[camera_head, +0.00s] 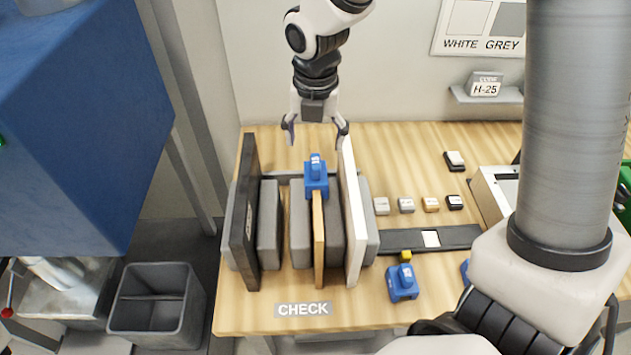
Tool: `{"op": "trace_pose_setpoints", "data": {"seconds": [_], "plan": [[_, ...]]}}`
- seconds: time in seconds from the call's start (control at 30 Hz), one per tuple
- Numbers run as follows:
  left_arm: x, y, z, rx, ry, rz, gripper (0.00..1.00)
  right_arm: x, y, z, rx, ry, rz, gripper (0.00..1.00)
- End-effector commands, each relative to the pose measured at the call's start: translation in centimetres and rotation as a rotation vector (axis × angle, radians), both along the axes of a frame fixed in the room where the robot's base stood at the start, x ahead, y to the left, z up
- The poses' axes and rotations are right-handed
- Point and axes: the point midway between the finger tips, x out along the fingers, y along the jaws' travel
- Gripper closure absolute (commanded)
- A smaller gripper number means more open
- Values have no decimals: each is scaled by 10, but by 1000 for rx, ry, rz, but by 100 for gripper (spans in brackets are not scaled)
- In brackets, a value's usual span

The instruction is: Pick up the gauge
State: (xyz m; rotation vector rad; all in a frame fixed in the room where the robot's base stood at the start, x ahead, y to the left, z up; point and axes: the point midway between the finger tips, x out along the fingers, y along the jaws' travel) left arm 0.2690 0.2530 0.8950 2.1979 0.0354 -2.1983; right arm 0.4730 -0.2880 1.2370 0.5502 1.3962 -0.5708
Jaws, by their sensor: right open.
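A blue gauge-like block (316,178) sits on the top edge of the thin wooden panel (319,240) in the rack. A second blue block (402,282) with a yellow knob stands on the table to the right of the rack. A third blue piece is mostly hidden behind my right arm. My right gripper (316,138) points down with its fingers spread, empty, just beyond and above the block on the panel. I cannot tell its exact distance from it. My left gripper is out of view.
The rack also holds a black panel (243,215) and a white panel (351,215) between grey supports (269,225). Small sample blocks (406,205) and a dark strip (452,239) lie to the right. A CHECK label (303,309) marks the front. A grey bin (155,300) stands left.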

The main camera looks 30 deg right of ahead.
Motion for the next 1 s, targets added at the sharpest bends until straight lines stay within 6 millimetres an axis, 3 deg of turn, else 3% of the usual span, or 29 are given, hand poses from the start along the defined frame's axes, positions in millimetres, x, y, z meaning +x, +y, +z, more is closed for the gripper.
{"op": "trace_pose_setpoints", "data": {"seconds": [0.07,0.1,0.17,0.27,0.47,0.7,0.93,0.97,1.0], "plan": [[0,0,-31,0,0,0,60,-2,1,-26,-34,-7,183,21],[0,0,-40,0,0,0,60,-4,1,-31,-43,-15,181,21],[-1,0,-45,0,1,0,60,-3,2,-31,-49,-23,180,21],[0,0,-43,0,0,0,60,-2,1,-34,-52,-28,179,21],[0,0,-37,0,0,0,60,1,-1,-57,-50,-26,177,21],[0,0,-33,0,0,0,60,7,-6,-98,-50,-26,177,21],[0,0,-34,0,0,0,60,8,-7,-102,-50,-31,175,21],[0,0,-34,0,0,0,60,8,-7,-102,-50,-31,175,25],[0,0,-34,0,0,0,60,8,-7,-102,-50,-31,175,39]]}}
